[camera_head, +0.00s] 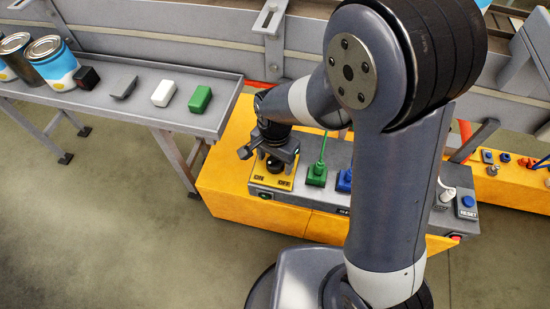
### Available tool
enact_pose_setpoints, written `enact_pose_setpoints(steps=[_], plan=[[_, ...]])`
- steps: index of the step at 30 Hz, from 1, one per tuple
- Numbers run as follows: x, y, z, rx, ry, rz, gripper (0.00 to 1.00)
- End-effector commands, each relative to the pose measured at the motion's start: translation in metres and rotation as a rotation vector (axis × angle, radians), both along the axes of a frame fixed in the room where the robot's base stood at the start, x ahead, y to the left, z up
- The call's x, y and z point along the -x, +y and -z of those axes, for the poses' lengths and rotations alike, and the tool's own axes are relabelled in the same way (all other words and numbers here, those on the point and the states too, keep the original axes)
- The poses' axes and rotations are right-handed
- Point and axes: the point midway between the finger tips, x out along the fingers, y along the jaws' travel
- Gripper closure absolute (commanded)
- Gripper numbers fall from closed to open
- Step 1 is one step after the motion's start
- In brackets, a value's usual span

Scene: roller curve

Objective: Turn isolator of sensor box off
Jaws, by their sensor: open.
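The isolator is a black knob (275,166) on a yellow plate (283,184) marked ON and OFF. It sits at the left end of a grey panel box (311,201) on a yellow base. No sensor box label is readable. My gripper (277,155) is open and points down directly over the knob, with its fingers close around or just above it. I cannot tell whether they touch it. The knob's pointing direction is partly hidden by the gripper.
Green (317,174) and blue (344,181) plugs stand right of the isolator. A blue RESET button (467,204) is farther right. My arm hides the panel's middle. A tray (140,112) with several small blocks and cans is at left. A conveyor (180,45) runs behind.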

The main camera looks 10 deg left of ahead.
Motion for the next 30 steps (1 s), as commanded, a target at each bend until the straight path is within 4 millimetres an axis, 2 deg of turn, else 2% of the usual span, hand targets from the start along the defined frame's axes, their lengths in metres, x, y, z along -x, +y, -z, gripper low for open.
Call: enact_pose_setpoints(steps=[8, 24, 30], plan=[[0.0000, 0.0000, 0.0017, 0.000, 0.000, 0.000, 0.34], [0.0000, 0.0000, 0.0014, 0.000, 0.000, 0.000, 0.77], [0.0000, 0.0000, 0.0014, 0.000, 0.000, -0.010, 0.79]])
